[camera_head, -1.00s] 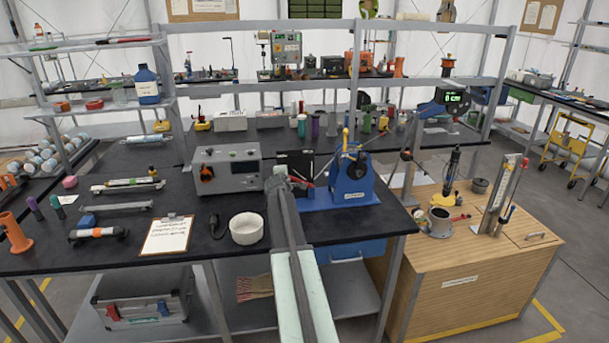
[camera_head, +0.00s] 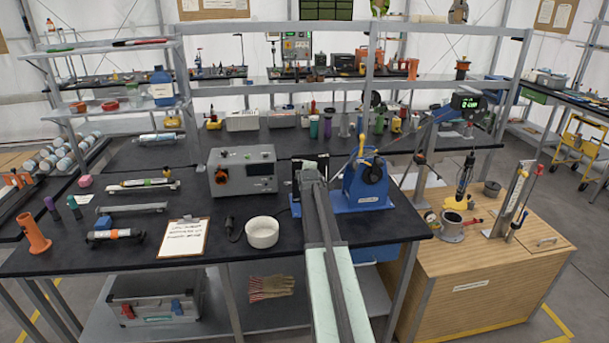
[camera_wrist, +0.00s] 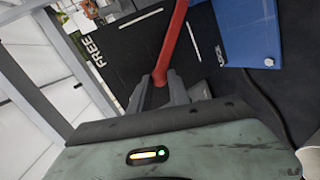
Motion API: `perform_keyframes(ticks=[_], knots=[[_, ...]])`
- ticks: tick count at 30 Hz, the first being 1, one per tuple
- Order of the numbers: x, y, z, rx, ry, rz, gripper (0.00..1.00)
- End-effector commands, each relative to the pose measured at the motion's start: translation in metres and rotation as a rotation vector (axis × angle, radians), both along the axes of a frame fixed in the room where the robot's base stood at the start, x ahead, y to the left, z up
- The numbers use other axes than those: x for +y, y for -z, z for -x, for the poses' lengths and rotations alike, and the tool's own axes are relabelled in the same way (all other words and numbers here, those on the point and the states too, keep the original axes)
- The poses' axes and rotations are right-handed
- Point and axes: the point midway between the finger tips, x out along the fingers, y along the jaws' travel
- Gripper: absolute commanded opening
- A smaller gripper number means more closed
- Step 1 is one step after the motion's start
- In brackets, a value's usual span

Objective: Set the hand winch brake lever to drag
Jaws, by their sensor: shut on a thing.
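The hand winch (camera_head: 366,188) is a blue unit with a yellow-tipped lever, standing on a blue base on the black bench. In the wrist view, a red brake lever (camera_wrist: 173,42) crosses in front of a black plate (camera_wrist: 128,45). The plate has white marks, the word FREE at its left and a smaller label at its right that I cannot read surely. My gripper (camera_wrist: 166,85) is shut on the red lever near its end. In the head view my gripper (camera_head: 314,168) is left of the winch and hides the lever and most of the plate.
A grey power unit (camera_head: 242,172) stands left of my gripper. A white bowl (camera_head: 262,233) and a clipboard (camera_head: 185,238) lie nearer the front edge. A wooden cabinet (camera_head: 480,285) with tools stands to the right. A blue block (camera_wrist: 252,30) is close beside the plate.

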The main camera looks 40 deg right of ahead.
Motion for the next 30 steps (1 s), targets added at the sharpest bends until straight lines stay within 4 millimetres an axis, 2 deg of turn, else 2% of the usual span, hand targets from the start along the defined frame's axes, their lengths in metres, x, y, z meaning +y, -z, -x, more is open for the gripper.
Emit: perform_keyframes(ticks=[1, 3, 14, 17, 27, 30], knots=[[-0.001, 0.002, 0.001, 0.006, 0.002, 0.000, 0.28], [0.001, 0.002, 0.000, 0.006, -0.001, 0.000, 0.44], [0.007, 0.000, 0.000, 0.004, -0.006, -0.002, 0.44], [0.012, -0.005, 0.007, 0.004, -0.007, -0.002, 0.44], [0.043, -0.033, 0.055, 0.004, -0.006, -0.001, 0.44], [0.046, -0.033, 0.059, 0.004, -0.006, -0.001, 0.44]])
